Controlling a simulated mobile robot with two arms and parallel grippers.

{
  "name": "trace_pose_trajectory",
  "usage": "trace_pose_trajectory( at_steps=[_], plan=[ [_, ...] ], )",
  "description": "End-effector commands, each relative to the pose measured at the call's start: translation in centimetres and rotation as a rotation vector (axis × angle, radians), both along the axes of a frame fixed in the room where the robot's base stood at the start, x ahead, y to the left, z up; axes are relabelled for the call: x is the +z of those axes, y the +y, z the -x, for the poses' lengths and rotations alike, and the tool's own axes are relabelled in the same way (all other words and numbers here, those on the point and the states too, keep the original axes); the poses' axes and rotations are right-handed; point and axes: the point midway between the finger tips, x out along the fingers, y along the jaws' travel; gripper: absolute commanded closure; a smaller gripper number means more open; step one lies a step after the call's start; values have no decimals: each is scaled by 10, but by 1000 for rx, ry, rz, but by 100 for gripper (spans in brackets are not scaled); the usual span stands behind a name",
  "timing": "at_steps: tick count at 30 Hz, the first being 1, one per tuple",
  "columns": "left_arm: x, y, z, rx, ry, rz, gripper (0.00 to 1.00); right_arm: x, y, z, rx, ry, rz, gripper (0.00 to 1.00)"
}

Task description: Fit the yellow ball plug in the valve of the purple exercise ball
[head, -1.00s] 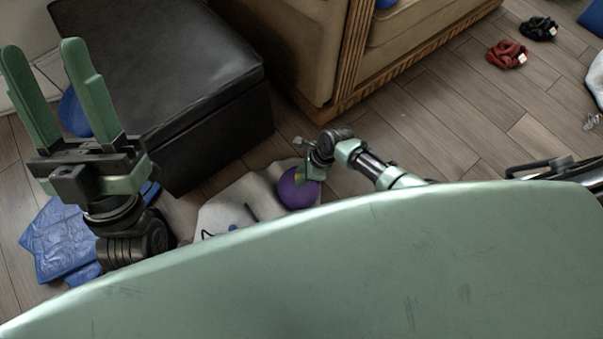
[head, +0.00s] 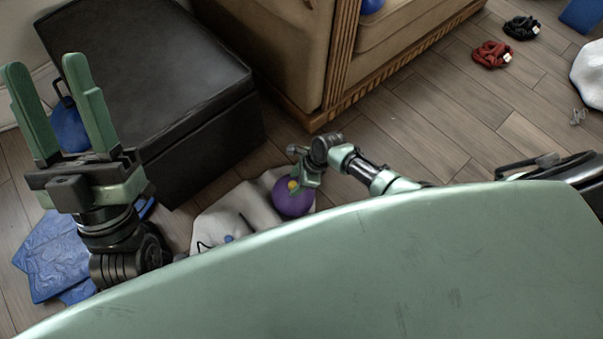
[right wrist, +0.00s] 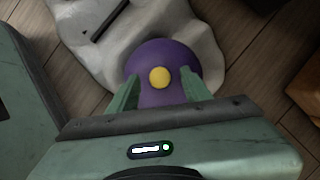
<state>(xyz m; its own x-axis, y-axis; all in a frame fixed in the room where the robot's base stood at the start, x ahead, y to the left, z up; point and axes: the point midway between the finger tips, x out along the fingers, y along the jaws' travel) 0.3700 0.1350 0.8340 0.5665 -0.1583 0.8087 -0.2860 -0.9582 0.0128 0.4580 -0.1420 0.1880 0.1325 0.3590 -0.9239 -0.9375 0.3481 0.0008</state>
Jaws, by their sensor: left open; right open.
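The purple exercise ball (head: 293,203) rests on a white, lumpy cloth-like thing on the floor; my table-like green body panel borders it below. In the right wrist view the ball (right wrist: 184,56) lies under my right gripper. The yellow plug (right wrist: 159,77) shows as a round yellow disc against the ball, between the two fingertips; it also shows in the head view (head: 293,185). How deep it sits in the valve cannot be told. My right gripper (right wrist: 158,84) is open around the plug, fingers apart from it. My left gripper (head: 42,64) is open, empty and raised, far from the ball.
The white lumpy thing (head: 222,218) lies under the ball. A black ottoman (head: 150,70) stands behind, with blue folded fabric (head: 55,255) at left. A beige, wood-trimmed armchair (head: 290,45) is at the back. Red (head: 491,54) and black (head: 521,27) bundles lie on the floor at right.

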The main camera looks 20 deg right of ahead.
Motion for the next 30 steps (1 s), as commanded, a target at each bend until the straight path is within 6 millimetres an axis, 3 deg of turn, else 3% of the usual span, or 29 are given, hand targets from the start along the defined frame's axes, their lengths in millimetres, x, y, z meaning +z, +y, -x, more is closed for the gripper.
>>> trace_pose_trajectory(
  at_steps=[6, 15, 24, 30],
  plan=[
    [-27, -5, -36, 14, 241, -74, 51, 18, -6, 3, -1, 1, 1, 51],
    [-85, -6, -69, 32, 587, -173, 51, 39, -14, 6, -1, 0, 0, 51],
    [-146, 0, -77, 47, 898, -256, 51, 58, -23, 8, 0, 0, 1, 51],
    [-169, 4, -74, 53, 1008, -284, 51, 64, -25, 9, 0, 0, 1, 51]
  ],
)
